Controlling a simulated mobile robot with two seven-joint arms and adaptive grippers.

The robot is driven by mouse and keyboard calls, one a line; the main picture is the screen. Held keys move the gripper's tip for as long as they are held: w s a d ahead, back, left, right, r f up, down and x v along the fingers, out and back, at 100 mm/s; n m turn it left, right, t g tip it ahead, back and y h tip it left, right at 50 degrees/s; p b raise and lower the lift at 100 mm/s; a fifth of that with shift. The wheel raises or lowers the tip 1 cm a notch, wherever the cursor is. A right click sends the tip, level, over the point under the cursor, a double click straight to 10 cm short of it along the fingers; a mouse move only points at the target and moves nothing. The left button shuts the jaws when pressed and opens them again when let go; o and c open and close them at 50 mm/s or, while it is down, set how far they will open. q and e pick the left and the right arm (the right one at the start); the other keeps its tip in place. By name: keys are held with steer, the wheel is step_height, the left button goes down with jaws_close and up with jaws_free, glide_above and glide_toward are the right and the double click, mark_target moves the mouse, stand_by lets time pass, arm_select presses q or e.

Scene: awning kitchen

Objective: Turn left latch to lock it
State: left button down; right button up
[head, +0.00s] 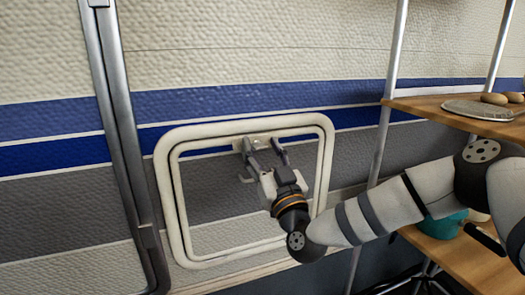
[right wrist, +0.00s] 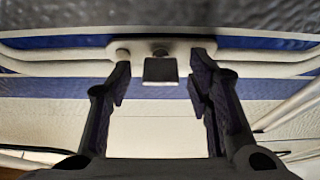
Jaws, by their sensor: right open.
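A white-framed hatch (head: 327,165) is set in the striped wall, and its panel looks flush with the frame. A small pale latch mount (head: 262,139) is at the top middle of the frame. In the right wrist view a small square metal latch piece (right wrist: 160,70) hangs from the pale frame. My right gripper (head: 266,150) is in front of the upper hatch, at the latch. Its fingers are open, one on each side of the latch piece (right wrist: 158,85), with visible gaps. I cannot tell the latch's locked state. My left gripper is not in view.
A vertical metal rail (head: 110,100) runs up the wall left of the hatch. A rack with metal posts (head: 393,55) and wooden shelves (head: 430,105) stands at the right, close to my right arm. A teal pot (head: 440,226) sits on the lower shelf.

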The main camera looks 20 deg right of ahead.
jaws_close()
steer(key=shift+m, duration=0.4)
steer(key=m+h, duration=0.1)
steer(key=m, duration=0.1)
steer(key=m+h+p, duration=0.1)
steer(key=m+h, duration=0.1)
steer(key=m, duration=0.1)
steer(key=shift+a+g+h, duration=0.1)
steer(key=shift+g+h, duration=0.2)
steer(key=m+h, duration=0.1)
steer(key=m, duration=0.2)
steer(key=m+g+h+p, duration=0.1)
steer(key=m, duration=0.2)
steer(key=shift+m, duration=0.3)
steer(key=m+g+p, duration=0.1)
steer(key=m, duration=0.1)
steer(key=m+g+h+p, duration=0.1)
steer(key=m, duration=0.2)
steer(key=shift+a+r+h, duration=0.1)
steer(key=shift+r+h, duration=0.05)
steer(key=shift+h, duration=0.15)
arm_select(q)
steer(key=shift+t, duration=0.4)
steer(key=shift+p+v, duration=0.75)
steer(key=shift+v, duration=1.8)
arm_select(e)
steer(key=shift+m+g, duration=0.9)
steer(key=shift+m, duration=1.1)
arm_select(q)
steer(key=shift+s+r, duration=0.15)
